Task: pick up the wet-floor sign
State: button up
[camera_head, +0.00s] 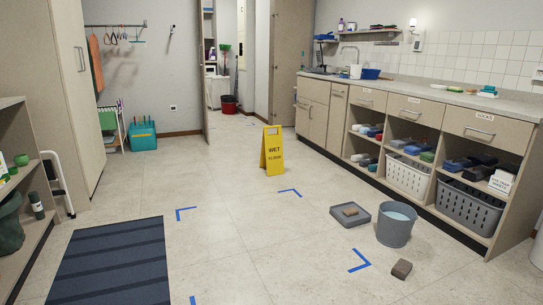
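The yellow wet-floor sign (273,154) stands upright on the tiled floor near the middle of the head view. It has dark lettering reading "WET FLOOR" and an opening near its top. Nothing touches it, and the floor around it is bare. My gripper is not in view.
Blue tape corners (290,192) mark the floor in front of the sign. A grey bucket (396,226), a grey tray (350,215) and a brown block (401,269) lie at right. A striped mat (112,262) is at left. Counter shelves (420,140) line the right wall.

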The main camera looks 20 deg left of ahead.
aim_at(273, 144)
jog(key=u, duration=0.8)
jog(key=i, duration=1.75)
jog(key=u, duration=0.9)
jog(key=i, duration=3.7)
jog(key=z, duration=1.2)
jog(key=i, duration=1.35)
jog(key=z, duration=1.2)
jog(key=i, duration=0.35)
jog(key=z, duration=0.25)
